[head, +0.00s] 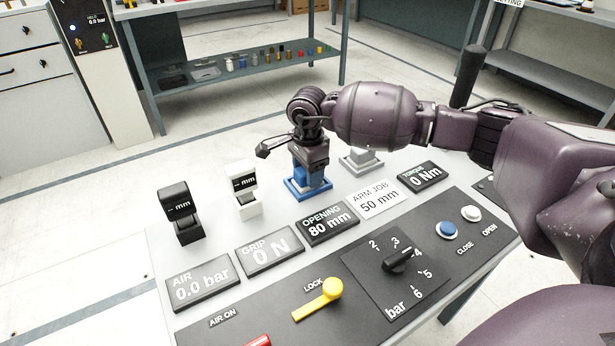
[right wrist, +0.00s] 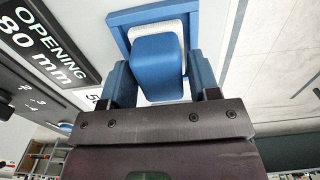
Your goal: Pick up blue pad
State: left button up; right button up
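The blue pad (right wrist: 158,58) is a rounded blue block with a white part beside it, at a square blue base (right wrist: 122,18) in the right wrist view. My right gripper (right wrist: 161,72) has its fingers on either side of the pad. The fingers look spread, and I cannot tell whether they touch it. In the head view my right gripper (head: 308,167) points down over the blue base (head: 308,193) and hides most of the pad. My left gripper is not in view.
A black pad holder (head: 181,213) and a white one (head: 244,191) stand to the left, and a grey one (head: 361,161) just right of my gripper. In front are display plates, a yellow lock lever (head: 320,300), a rotary knob (head: 398,261) and buttons.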

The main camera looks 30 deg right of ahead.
jog(key=c, duration=0.7)
jog(key=shift+o, duration=0.2)
jog(key=shift+r, duration=0.1)
jog(key=shift+r, duration=0.35)
notch_tip(320, 180, up, 19)
jog(key=p, duration=0.3)
jog(key=o, duration=0.4)
jog(key=shift+c, duration=1.3)
